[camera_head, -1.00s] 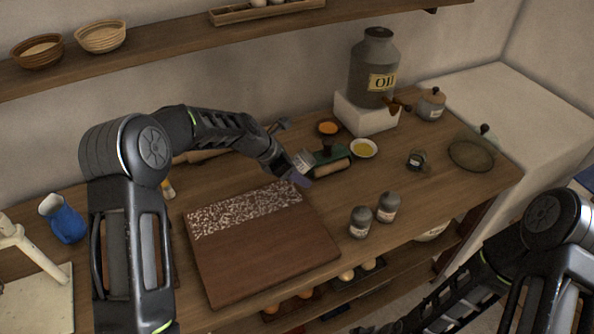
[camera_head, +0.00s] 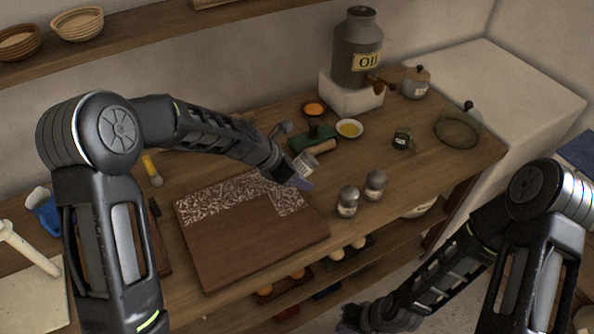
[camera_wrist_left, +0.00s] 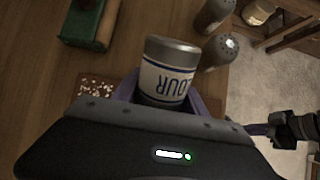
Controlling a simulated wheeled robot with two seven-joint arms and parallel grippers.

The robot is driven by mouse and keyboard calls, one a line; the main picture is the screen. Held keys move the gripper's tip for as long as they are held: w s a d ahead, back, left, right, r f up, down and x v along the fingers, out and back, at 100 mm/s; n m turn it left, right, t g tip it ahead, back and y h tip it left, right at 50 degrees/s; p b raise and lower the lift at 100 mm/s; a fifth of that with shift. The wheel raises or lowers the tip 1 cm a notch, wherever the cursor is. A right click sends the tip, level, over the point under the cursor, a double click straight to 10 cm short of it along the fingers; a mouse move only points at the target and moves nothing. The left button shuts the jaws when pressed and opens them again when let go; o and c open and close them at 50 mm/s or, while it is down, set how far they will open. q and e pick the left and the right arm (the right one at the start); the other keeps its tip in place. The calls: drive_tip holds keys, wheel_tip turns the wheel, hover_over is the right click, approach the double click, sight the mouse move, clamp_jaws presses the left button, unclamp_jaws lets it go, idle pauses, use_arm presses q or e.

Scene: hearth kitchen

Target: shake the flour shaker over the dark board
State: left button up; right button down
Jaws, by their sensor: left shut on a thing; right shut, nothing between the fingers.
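The flour shaker (camera_head: 306,165), a small jar with a grey end and a pale label, is held in my left gripper (camera_head: 294,177) over the far right corner of the dark board. In the left wrist view the shaker (camera_wrist_left: 168,70) sits between the purple fingers, its lettering upside down. The dark board (camera_head: 250,254) lies on the counter. White flour (camera_head: 222,203) covers its far strip and a patch at its far right; the near part is bare brown. My right gripper (camera_head: 358,318) is shut and empty, low in front of the counter.
Two grey shakers (camera_head: 348,201) (camera_head: 375,184) stand right of the board. A green-based tool with a roller (camera_head: 318,141), an orange bowl (camera_head: 314,109) and a yellow bowl (camera_head: 349,128) lie behind the gripper. An oil can (camera_head: 357,50) stands on a white block. A blue jug (camera_head: 44,211) is far left.

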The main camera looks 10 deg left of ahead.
use_arm(q)
drive_tip(key=shift+d, duration=0.1)
drive_tip(key=shift+s+d, duration=0.3)
drive_tip(key=shift+d, duration=0.15)
drive_tip(key=shift+w+a, duration=0.35)
drive_tip(key=shift+a, duration=0.25)
